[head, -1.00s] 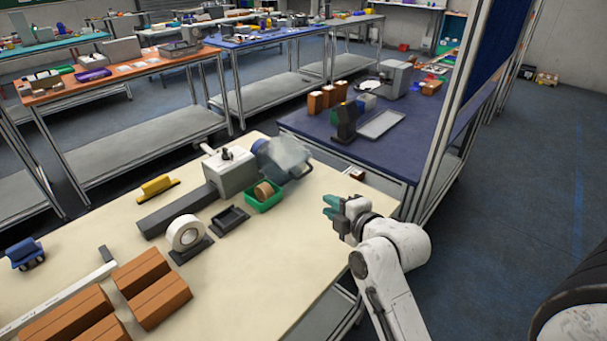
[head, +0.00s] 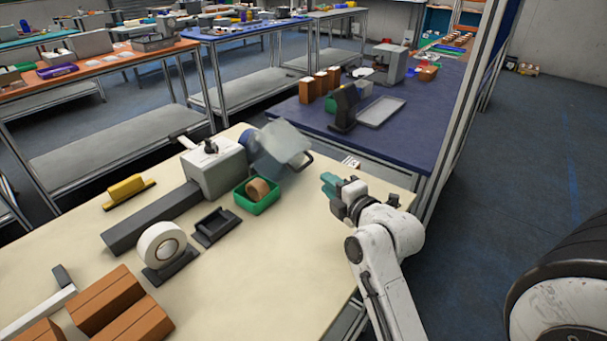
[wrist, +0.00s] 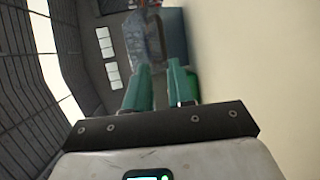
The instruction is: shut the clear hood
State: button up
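The clear hood (head: 280,150) is a grey-blue see-through cover at the far end of a grey machine (head: 214,170) on the cream table. It stands tilted, with a dark bar handle (head: 303,161) on its right side. In the wrist view the hood (wrist: 143,38) is ahead of the fingertips. My gripper (head: 328,184) is to the right of the hood and nearer the camera, apart from it. Its teal fingers also show in the wrist view (wrist: 160,72), with a narrow gap and nothing between them.
A green bin (head: 257,205) with a brown roll sits in front of the hood. A black tray (head: 216,228), a white tape roll (head: 161,245) and brown boxes (head: 118,303) stand nearer. A blue table (head: 400,125) is beyond. The table's right front is clear.

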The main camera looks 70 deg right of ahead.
aim_at(305, 167)
jog(key=shift+w+d+f, duration=0.15)
jog(key=shift+w+d, duration=0.15)
jog(key=shift+w, duration=0.1)
jog(key=p+x, duration=0.1)
jog(key=x, duration=0.9)
jog(key=shift+f, duration=0.1)
grip_shut()
